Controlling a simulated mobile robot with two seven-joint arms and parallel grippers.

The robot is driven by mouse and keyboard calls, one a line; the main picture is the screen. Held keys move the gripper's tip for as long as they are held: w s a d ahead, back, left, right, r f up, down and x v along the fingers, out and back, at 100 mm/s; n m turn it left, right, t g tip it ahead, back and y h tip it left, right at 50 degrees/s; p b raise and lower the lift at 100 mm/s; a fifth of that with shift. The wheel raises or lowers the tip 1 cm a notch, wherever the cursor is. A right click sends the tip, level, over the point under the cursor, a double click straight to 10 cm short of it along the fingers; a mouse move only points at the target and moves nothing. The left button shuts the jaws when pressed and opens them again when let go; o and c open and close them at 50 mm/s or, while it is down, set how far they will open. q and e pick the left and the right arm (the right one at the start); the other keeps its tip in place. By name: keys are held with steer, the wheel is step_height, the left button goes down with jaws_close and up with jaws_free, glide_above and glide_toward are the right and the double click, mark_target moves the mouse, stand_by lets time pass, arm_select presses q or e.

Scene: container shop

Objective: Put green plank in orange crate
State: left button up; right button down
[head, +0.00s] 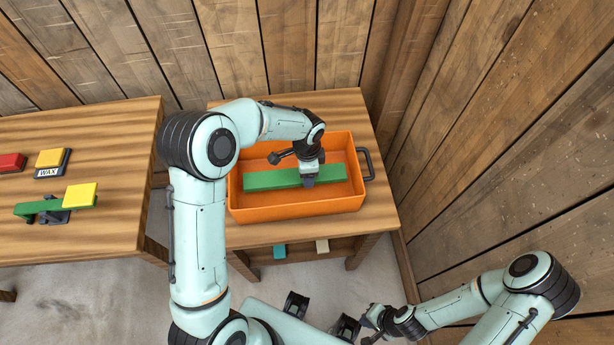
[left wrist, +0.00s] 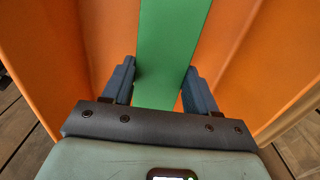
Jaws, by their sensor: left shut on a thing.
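The green plank (head: 270,179) lies lengthwise inside the orange crate (head: 300,210), low between its walls. My left gripper (head: 309,181) reaches down into the crate and is shut on the plank near its right part. In the left wrist view the plank (left wrist: 170,50) runs between the two fingers (left wrist: 160,88), with orange crate walls on both sides. Whether the plank touches the crate floor is hard to tell. My right gripper (head: 368,325) hangs low at the bottom of the head view, away from the crate and empty; its finger gap is too small to judge.
The crate stands on a wooden table (head: 350,105) with a dark handle at its right. Another table (head: 90,140) at left holds a red block (head: 11,162), a yellow block on a WAX-labelled piece (head: 51,160), and a green strip with a yellow block (head: 81,195). Plank walls close behind and right.

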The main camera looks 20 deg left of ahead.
arm_select(q)
steer(key=shift+f, duration=1.55)
steer(key=shift+f, duration=0.1)
steer(key=shift+f, duration=0.15)
steer(key=o, duration=1.2)
steer(key=shift+c, duration=0.2)
step_height(320, 180, up, 12)
steer(key=shift+r+p, duration=0.25)
steer(key=shift+p, duration=0.1)
